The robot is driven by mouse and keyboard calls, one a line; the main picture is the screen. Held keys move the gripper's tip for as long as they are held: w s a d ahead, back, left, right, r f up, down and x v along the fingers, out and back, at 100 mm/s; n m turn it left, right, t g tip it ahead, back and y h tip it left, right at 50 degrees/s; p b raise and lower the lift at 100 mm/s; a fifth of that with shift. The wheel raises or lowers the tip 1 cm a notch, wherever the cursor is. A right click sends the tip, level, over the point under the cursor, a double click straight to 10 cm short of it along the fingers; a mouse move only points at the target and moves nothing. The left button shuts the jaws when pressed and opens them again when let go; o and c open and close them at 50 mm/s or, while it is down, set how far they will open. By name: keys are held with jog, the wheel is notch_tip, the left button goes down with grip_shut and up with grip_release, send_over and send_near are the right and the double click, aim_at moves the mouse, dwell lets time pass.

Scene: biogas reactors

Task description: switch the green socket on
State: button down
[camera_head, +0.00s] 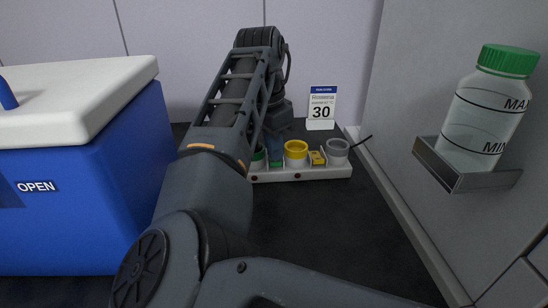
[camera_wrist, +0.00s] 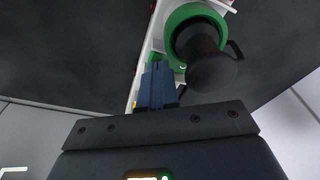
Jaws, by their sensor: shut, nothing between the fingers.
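The white power strip (camera_head: 300,174) lies on the dark worktop, with the green socket (camera_head: 258,160) at its left, partly hidden by my arm. In the wrist view a black plug (camera_wrist: 210,62) sits in the green socket (camera_wrist: 176,24). A bit of green, likely the green switch (camera_wrist: 181,68), shows just beside my fingertips; its on or off position cannot be told. My gripper (camera_wrist: 159,66) has its blue fingers together, empty, pointing at the strip beside the socket. In the head view my gripper (camera_head: 275,158) is just right of the green socket; contact cannot be told.
Right of the fingers are a yellow socket (camera_head: 296,152), a yellow switch (camera_head: 317,158) and a grey socket (camera_head: 338,150). A calendar card (camera_head: 321,105) stands behind. A blue box (camera_head: 80,200) is left; a bottle (camera_head: 485,115) sits on a wall holder (camera_head: 470,180). The front worktop is clear.

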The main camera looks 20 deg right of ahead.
jog(key=shift+f, duration=0.25)
notch_tip(320, 180, up, 7)
jog(key=p, duration=0.6)
jog(key=shift+p, duration=0.3)
dwell(0.4)
